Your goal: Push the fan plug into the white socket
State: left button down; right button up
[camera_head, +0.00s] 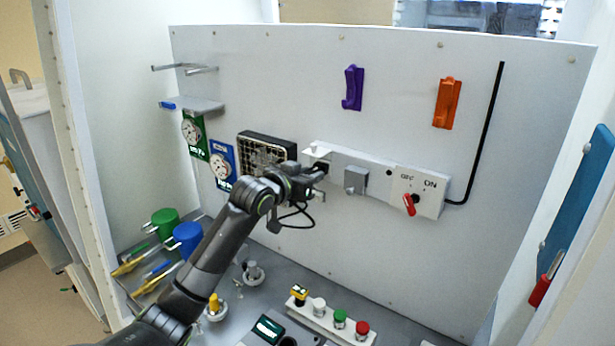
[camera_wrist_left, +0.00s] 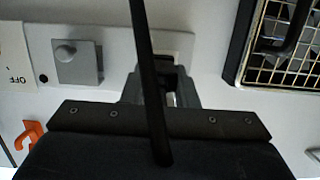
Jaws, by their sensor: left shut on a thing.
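My left gripper (camera_head: 318,174) is at the left end of the white strip on the back wall, just right of the fan. It is shut on the fan plug (camera_head: 321,166), a small dark piece mostly hidden between the fingers. The white socket (camera_head: 317,149) shows only in part, as a white block at the strip's left end, right by the fingertips. I cannot tell whether the plug is in it. In the left wrist view, the gripper (camera_wrist_left: 163,92) points at the strip and a black cable crosses in front. The fan (camera_head: 266,150) has a black frame and a pale grille.
Purple (camera_head: 353,88) and orange (camera_head: 447,102) holders hang above. The fan's black cord (camera_head: 296,216) hangs below the gripper.

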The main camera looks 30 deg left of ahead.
pick_arm(q)
jog(key=shift+r, duration=0.1)
jog(key=c, duration=1.1)
grip_release()
jog(key=shift+w, duration=0.2)
jog(key=shift+o, duration=0.2)
jog(key=shift+s, duration=0.1)
jog(key=shift+s+a+b, duration=0.1)
jog(key=shift+s+b, duration=0.25)
jog(key=shift+s, duration=0.2)
jog(key=b+v, duration=0.5)
jog(key=v, duration=1.1)
